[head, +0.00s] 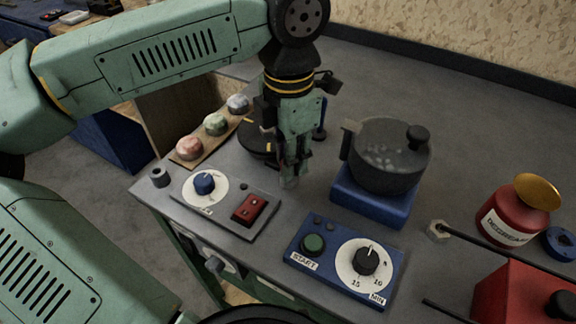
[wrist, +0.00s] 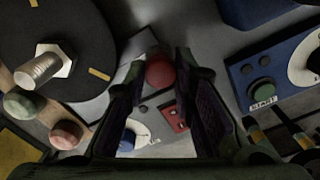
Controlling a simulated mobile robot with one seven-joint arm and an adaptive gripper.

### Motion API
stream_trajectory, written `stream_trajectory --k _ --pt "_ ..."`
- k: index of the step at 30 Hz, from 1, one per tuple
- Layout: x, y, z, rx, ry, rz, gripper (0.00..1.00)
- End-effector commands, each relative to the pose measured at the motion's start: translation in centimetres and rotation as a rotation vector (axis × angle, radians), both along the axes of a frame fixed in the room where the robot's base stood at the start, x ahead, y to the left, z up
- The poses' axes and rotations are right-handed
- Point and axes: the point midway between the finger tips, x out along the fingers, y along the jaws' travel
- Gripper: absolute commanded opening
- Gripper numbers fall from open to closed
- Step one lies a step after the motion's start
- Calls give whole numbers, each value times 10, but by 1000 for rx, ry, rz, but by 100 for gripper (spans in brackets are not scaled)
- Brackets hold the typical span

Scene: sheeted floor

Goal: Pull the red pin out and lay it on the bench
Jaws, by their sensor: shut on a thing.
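My gripper (head: 289,165) points down over the bench (head: 470,135), between the black disc and the pot. In the wrist view, my gripper (wrist: 160,85) has its two dark fingers on either side of the round red head of the pin (wrist: 160,71). The fingers are shut on it. The rest of the pin is hidden behind the head and fingers, so I cannot tell whether its lower end sits in anything. In the head view the fingers mostly hide the pin.
A grey panel (head: 222,205) with a blue dial and red switch lies in front of my gripper. A blue timer panel (head: 345,262) and a pot (head: 388,158) on a blue block stand to the right. Colored knobs (head: 215,124) are left. Bare bench lies behind the pot.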

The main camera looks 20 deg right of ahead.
Motion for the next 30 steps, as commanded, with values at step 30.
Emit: stream_trajectory --k 30 --pt "0 0 16 0 0 -1 0"
